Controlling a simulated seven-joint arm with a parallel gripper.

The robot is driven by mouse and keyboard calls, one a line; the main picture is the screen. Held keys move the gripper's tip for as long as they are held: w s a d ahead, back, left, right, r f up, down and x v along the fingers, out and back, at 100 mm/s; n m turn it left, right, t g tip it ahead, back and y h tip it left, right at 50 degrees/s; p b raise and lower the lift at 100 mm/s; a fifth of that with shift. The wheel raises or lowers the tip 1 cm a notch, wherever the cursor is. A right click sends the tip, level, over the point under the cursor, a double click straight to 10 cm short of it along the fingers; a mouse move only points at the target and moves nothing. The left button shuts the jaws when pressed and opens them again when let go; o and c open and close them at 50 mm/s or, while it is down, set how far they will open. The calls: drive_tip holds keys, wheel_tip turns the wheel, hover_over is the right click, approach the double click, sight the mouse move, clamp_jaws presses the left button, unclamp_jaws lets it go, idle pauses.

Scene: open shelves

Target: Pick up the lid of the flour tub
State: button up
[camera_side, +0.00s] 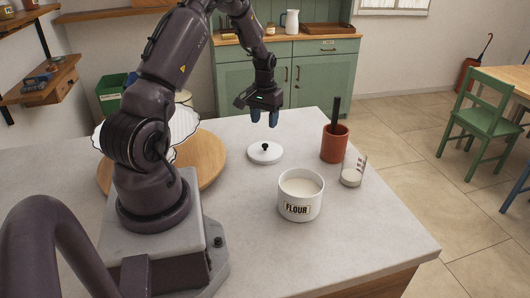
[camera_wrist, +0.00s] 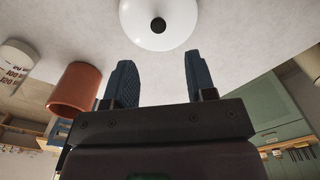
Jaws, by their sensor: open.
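The white round lid (camera_side: 265,153) with a dark knob lies flat on the grey counter, behind and left of the flour tub. The white flour tub (camera_side: 300,196) stands upright and uncovered, with pale flour inside and a FLOUR label on its front. My gripper (camera_side: 264,119) hangs above the counter just behind the lid, higher than the knob, its blue fingers apart and empty. In the wrist view the lid (camera_wrist: 180,22) shows at the top, beyond the fingertips of my gripper (camera_wrist: 158,75). The knob is not between the fingers.
A terracotta pot (camera_side: 334,145) holding a dark upright item stands right of the lid. A measuring glass (camera_side: 353,170) with white contents stands beside it. A round wooden board (camera_side: 205,160) with a white scalloped dish is at left. The counter around the lid is clear.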

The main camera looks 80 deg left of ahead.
sight(265, 142)
wheel_tip(265, 142, down, 9)
drive_tip(key=shift+r, duration=0.2)
clamp_jaws()
idle(0.3)
drive_tip(key=shift+r, duration=0.15)
